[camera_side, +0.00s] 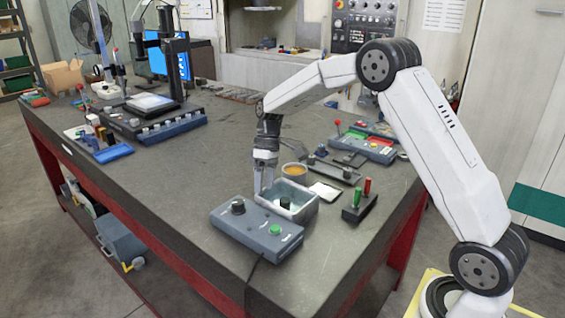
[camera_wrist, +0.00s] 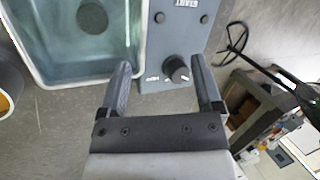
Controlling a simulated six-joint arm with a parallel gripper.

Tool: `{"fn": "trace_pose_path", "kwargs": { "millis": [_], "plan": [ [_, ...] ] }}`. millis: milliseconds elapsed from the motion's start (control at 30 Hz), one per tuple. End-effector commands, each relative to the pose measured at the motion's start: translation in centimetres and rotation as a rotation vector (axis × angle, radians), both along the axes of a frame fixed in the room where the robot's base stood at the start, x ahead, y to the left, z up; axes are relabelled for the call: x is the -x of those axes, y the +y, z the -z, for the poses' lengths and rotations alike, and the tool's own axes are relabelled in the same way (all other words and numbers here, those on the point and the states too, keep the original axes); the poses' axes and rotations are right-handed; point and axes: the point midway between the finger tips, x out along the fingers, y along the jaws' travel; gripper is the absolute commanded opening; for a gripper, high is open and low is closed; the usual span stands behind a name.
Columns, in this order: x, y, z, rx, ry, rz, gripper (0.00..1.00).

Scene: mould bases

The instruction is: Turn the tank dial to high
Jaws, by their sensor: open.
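The black tank dial (camera_side: 237,206) sits on top of a blue-grey control box (camera_side: 252,236) with a green button. In the wrist view the dial (camera_wrist: 177,70) appears between and ahead of my two fingers, with small white lettering beside it that is too small to read surely. The water tank (camera_side: 301,209), a clear-walled tub, stands right behind the box; in the wrist view the tank (camera_wrist: 142,22) fills the upper left. My gripper (camera_side: 263,191) points down beside the tank, behind the dial. Its fingers (camera_wrist: 161,62) are apart and empty, with no visible contact with the dial.
An orange-filled cup (camera_side: 294,172), a white pad (camera_side: 325,192) and a box with red and green levers (camera_side: 358,207) stand close by on the dark bench (camera_side: 200,185). A cable runs off the control box's front. Open bench lies to the left.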

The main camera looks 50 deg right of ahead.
Motion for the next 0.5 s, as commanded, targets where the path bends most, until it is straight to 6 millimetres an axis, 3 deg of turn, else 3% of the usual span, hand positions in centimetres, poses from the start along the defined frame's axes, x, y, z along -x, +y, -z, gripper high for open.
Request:
{"fn": "trace_pose_path", "kwargs": {
  "millis": [300,500],
  "plan": [
    [-3.1,4.4,-2.8,0.189,-0.252,-0.663,0.83],
    [-4.0,5.6,-3.8,0.244,-0.311,-0.858,0.83]
  ]
}}
